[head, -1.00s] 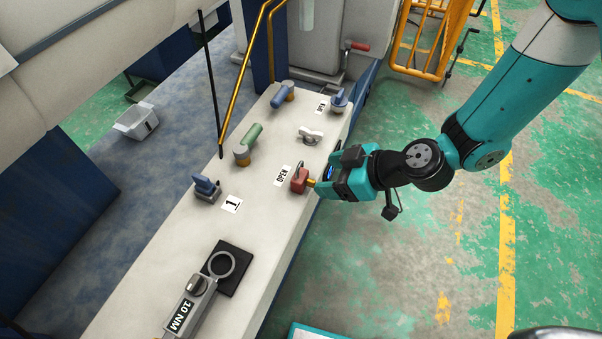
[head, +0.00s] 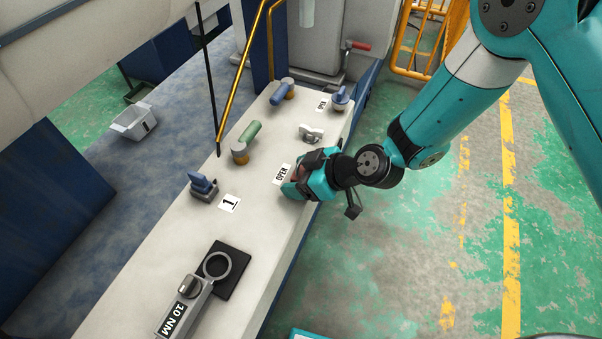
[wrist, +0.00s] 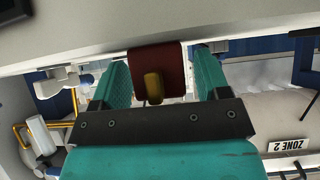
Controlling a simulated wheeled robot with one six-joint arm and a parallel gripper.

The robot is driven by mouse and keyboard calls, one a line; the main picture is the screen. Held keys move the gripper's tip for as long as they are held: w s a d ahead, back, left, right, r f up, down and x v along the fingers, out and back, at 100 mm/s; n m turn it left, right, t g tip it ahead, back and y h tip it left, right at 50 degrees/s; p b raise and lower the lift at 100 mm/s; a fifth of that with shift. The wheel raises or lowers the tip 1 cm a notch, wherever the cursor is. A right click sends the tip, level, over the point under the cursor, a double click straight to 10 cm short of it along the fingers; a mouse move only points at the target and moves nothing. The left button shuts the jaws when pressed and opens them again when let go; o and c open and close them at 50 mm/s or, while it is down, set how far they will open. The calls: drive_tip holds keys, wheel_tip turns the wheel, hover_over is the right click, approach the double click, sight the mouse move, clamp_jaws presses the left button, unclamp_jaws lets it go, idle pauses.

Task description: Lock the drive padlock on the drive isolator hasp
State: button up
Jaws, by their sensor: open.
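A dark red block with a brass knob, which looks like the padlock (wrist: 157,58), shows between my gripper's two teal fingers in the wrist view. My gripper (head: 293,182) is open, with one finger on each side of the block and a visible gap beside it. I cannot make out the hasp or whether the shackle is closed.
A small grey-white handle (head: 311,133) stands just beyond my gripper. A green-handled valve (head: 247,140), a blue switch (head: 203,187) and a 10 NM torque tool (head: 185,305) are also on the bench top (head: 150,250). Open floor lies to the right.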

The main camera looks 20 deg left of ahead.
sight(301, 168)
drive_tip(key=c, duration=1.2)
drive_tip(key=shift+r+p, duration=1.15)
drive_tip(key=shift+r, duration=0.9)
drive_tip(key=shift+d, duration=0.1)
drive_tip(key=w+d+m+t+h+p, duration=0.1)
drive_tip(key=w+d+m+t+h, duration=0.4)
drive_tip(key=d, duration=0.9)
drive_tip(key=w+d+m+t+h+p, duration=0.25)
drive_tip(key=w+d+m, duration=0.5)
drive_tip(key=d, duration=0.65)
drive_tip(key=d+m+h, duration=0.1)
drive_tip(key=d, duration=0.3)
drive_tip(key=d+r+m+t+h, duration=0.1)
drive_tip(key=d, duration=0.3)
drive_tip(key=d+r+m+h, duration=0.1)
drive_tip(key=d+m, duration=0.1)
drive_tip(key=d, duration=0.2)
drive_tip(key=shift+d+t, duration=0.2)
drive_tip(key=shift+t, duration=0.15)
